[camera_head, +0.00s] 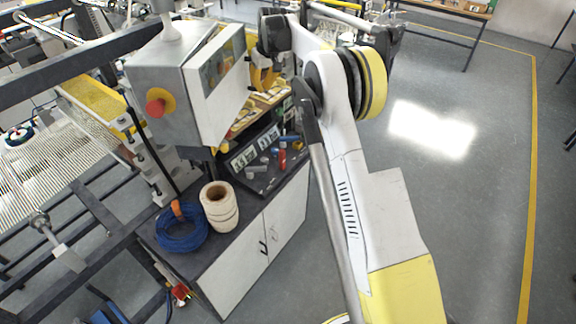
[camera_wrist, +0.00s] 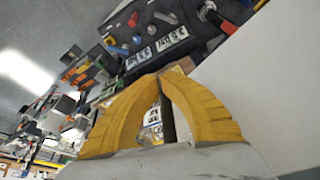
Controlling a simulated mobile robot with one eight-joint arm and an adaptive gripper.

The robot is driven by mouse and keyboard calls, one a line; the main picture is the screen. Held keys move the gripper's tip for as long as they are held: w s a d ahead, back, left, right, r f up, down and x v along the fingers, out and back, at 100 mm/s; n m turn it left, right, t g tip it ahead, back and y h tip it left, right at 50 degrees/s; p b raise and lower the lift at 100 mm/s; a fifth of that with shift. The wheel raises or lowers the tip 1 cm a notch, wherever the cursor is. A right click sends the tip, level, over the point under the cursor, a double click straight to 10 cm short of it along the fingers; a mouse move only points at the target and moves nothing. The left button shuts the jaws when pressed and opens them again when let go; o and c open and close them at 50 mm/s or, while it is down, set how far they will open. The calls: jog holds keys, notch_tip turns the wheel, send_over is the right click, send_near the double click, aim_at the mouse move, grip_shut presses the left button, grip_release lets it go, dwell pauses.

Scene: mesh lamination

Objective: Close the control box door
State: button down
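The grey control box (camera_head: 150,72) hangs at upper left in the head view, with a red emergency button (camera_head: 157,103) on its side. Its white door (camera_head: 205,108) has a dark window and appears ajar, with a gap along its top edge. My gripper (camera_head: 257,88) is just right of the door, its yellow fingers partly hidden. In the wrist view my gripper's fingertips (camera_wrist: 161,76) come together with nothing visibly held. A plain pale surface (camera_wrist: 275,90), possibly the door, fills the right side there. Whether the fingers touch the door cannot be told.
Below the box stands a cabinet (camera_head: 238,264) with a blue cable coil (camera_head: 181,230), a pale roll (camera_head: 219,207) and a dark tool tray (camera_head: 262,165). A mesh frame (camera_head: 45,175) is at left. Open floor (camera_head: 480,210) lies at right.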

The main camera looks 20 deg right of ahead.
jog(key=shift+w+a+n+p, duration=0.25)
jog(key=shift+w+a+n, duration=0.1)
jog(key=shift+w+a, duration=0.35)
jog(key=shift+w+a+n+p, duration=0.25)
jog(key=shift+w+a+n, duration=0.15)
jog(key=shift+w, duration=0.35)
jog(key=shift+s, duration=0.1)
